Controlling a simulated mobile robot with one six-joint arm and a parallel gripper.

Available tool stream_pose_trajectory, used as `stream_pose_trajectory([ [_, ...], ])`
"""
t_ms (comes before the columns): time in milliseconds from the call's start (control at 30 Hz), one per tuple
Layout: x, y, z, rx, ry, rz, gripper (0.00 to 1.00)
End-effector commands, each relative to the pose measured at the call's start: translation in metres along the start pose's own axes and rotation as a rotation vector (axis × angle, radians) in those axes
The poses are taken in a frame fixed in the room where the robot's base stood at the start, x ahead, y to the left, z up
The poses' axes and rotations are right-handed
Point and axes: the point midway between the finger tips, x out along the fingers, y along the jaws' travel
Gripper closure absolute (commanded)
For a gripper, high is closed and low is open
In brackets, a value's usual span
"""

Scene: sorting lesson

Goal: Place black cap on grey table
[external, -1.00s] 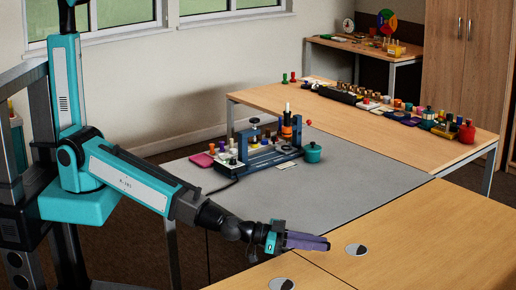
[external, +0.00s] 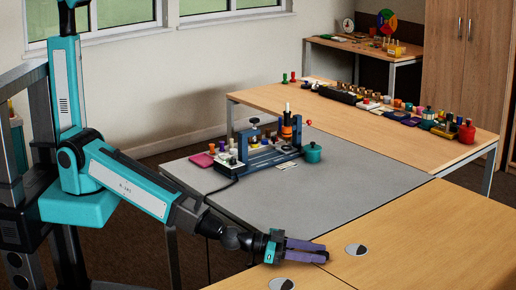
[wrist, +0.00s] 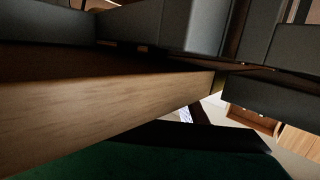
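I cannot pick out a black cap for certain in either view. The grey table (external: 290,208) stands in the middle of the external view, its near edge beside my arm. My gripper (external: 318,252) has purple fingers and is over the near wooden table, close to its corner with the grey table. The fingers show a narrow gap and nothing is seen between them. The wrist view shows a wooden table edge (wrist: 90,105) very close, dark grey blocks and a dark green area; no cap shows there.
A blue rack (external: 262,160) with small coloured pieces and a teal pot (external: 312,153) stands on the grey table. Half-black, half-white discs (external: 355,249) lie on the near wooden table. The far wooden table (external: 360,128) bears many small pieces. The grey table's front is clear.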

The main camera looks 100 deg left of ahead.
Motion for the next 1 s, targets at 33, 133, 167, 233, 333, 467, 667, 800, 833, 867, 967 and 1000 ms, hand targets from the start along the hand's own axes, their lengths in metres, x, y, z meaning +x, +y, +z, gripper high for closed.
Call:
stream_pose_trajectory([
  [33,0.000,0.000,0.000,0.000,0.000,0.000,0.62],
  [133,0.000,0.000,0.000,0.000,0.000,0.000,0.62],
  [167,0.000,0.000,0.000,0.000,0.000,0.000,0.62],
  [233,0.000,0.000,0.000,0.000,0.000,0.000,0.62],
  [333,0.000,0.000,0.000,0.000,0.000,0.000,0.62],
  [467,0.000,0.000,0.001,-0.002,0.000,0.000,0.62],
  [667,-0.010,0.000,-0.001,0.000,0.000,0.001,0.62],
  [800,-0.024,0.000,-0.001,0.000,0.000,0.001,0.62],
  [833,-0.027,0.000,-0.001,0.000,0.000,0.001,0.62],
  [867,-0.030,0.000,-0.002,0.000,0.000,0.001,0.62],
  [967,-0.039,0.000,-0.003,0.000,0.000,0.001,0.62],
  [1000,-0.043,-0.001,-0.003,0.000,0.000,0.001,0.62],
])
